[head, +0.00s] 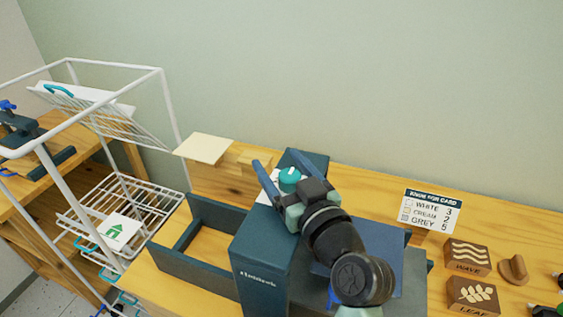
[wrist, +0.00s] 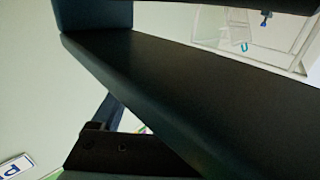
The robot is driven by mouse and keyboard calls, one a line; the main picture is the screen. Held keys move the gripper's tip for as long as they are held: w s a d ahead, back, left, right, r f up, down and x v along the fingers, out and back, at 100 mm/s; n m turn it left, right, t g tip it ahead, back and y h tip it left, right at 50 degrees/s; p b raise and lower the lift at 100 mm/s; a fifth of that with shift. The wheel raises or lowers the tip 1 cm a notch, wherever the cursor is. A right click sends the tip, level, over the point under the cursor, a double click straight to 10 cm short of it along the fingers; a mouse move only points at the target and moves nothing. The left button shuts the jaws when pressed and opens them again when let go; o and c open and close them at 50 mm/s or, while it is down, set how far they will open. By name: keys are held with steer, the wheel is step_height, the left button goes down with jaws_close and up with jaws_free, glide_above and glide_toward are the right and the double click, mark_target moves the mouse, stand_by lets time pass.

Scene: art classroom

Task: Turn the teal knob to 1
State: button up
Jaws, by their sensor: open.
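The teal knob (head: 289,177) is on top of a tall dark blue-green box (head: 262,262), with part of a white dial plate beside it. In the head view my gripper (head: 274,160) is open, its two blue fingers on either side of the knob. I cannot tell whether the fingers touch it. My gripper hides much of the dial, and I cannot read its numbers or the knob's setting. In the wrist view large dark surfaces fill the picture close up, and the knob does not show.
A sign (head: 430,211) lists white 3, cream 2, grey 5. Stamp blocks marked wave (head: 467,257) and leaf (head: 473,295) sit at right. A cream card (head: 203,148) lies behind an open dark tray (head: 209,214). A white wire rack (head: 160,110) stands at left.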

steer(key=shift+c, duration=0.2)
jaws_close()
steer(key=shift+f+y+b, duration=0.1)
steer(key=shift+y+b, duration=0.2)
steer(key=shift+b, duration=0.3)
